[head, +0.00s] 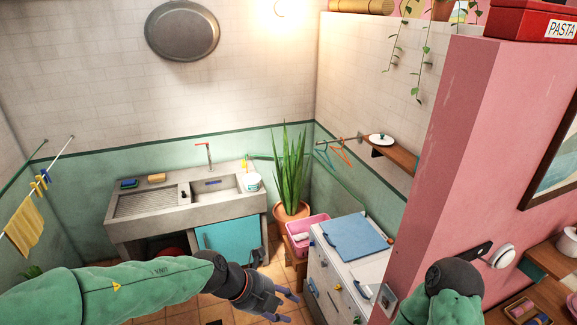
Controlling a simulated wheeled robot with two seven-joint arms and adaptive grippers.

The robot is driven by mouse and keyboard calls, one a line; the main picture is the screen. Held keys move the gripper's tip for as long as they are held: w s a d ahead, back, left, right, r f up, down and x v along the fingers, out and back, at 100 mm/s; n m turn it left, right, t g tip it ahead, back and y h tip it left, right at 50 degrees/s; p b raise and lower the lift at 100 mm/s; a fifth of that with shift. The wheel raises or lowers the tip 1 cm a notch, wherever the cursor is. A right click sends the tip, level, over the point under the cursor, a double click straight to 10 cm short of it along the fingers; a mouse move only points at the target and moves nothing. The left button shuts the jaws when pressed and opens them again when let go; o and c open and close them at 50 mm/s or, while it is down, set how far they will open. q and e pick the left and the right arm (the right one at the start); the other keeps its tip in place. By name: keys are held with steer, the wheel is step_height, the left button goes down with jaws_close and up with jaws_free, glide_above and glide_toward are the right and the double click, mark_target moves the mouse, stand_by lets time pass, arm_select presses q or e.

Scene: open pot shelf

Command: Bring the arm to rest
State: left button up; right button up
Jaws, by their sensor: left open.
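My left arm, in a green sleeve, reaches in from the left along the bottom of the head view. Its dark gripper (284,301) is open, with nothing seen between its fingers. It is in front of the sink unit, over the tiled floor and left of the white cabinet. Part of my right arm, green with a dark joint, shows at the lower right in front of the pink wall. My right gripper is out of view.
A stone sink (130,205) stands at the back wall. A potted plant (291,175) and a pink basket (311,221) stand right of it. The white cabinet (325,270) and pink wall (440,170) bound the right. A small wooden shelf (400,158) holds a white dish (381,139).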

arm_select(q)
step_height(320, 180, down, 40)
steer(key=w+d+n+t+h+b, duration=0.1)
steer(key=w+n+b, duration=0.1)
steer(key=n+b, duration=1.8)
steer(key=s+a+f+n+g+y+b, duration=0.1)
steer(key=s+f+n+b, duration=0.3)
steer(key=f, duration=0.6)
steer(key=s+a+f+n+g+y+b, duration=0.1)
steer(key=s+a+f+n+b, duration=0.3)
steer(key=f, duration=0.7)
steer(key=s+a+f+n+g+y+b, duration=0.1)
steer(key=s+f+n+b, duration=0.4)
steer(key=f, duration=0.5)
steer(key=shift+s+a+f+n+y+b, duration=0.3)
steer(key=shift+s+a+n+y, duration=0.2)
steer(key=shift+s+a+y, duration=0.5)
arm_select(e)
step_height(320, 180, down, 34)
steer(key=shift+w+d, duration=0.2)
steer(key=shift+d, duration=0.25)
arm_select(q)
steer(key=shift+w+a+h, duration=0.15)
steer(key=shift+h, duration=0.15)
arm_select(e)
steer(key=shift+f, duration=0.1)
